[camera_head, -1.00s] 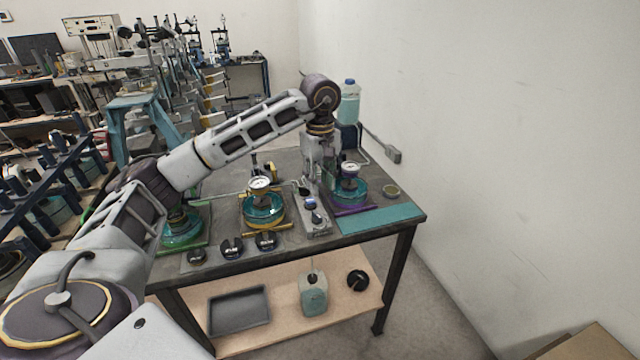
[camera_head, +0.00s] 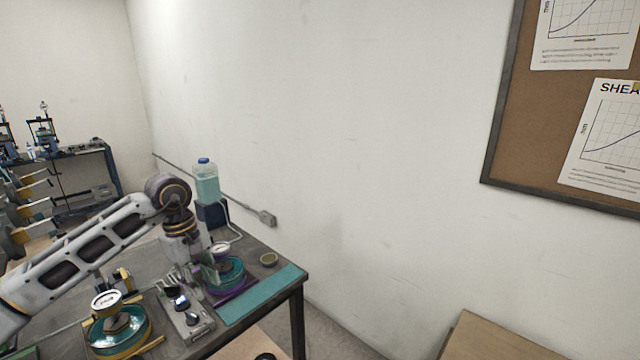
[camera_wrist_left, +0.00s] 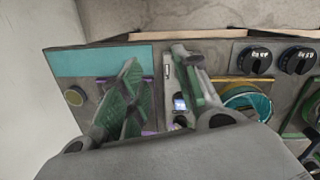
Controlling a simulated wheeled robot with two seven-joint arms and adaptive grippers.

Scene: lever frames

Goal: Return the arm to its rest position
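My left arm comes in from the left in the head view, bent down at the wrist over the table (camera_head: 262,310). Its gripper (camera_head: 192,280) hangs above the grey control box (camera_head: 197,328) and beside the teal round cell with a dial gauge (camera_head: 232,270). In the left wrist view the two green-padded fingers of the gripper (camera_wrist_left: 158,85) stand apart with nothing held between them. The control box (camera_wrist_left: 181,105) shows partly between and behind the fingers. My right gripper is in neither view.
A bottle of teal liquid (camera_head: 207,186) stands at the table's back by the wall. A teal mat (camera_head: 258,296) and small dish (camera_head: 268,259) lie right of the cell. Another gauge-topped cell (camera_head: 118,333) is at front left. A pinboard (camera_head: 500,120) hangs at right.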

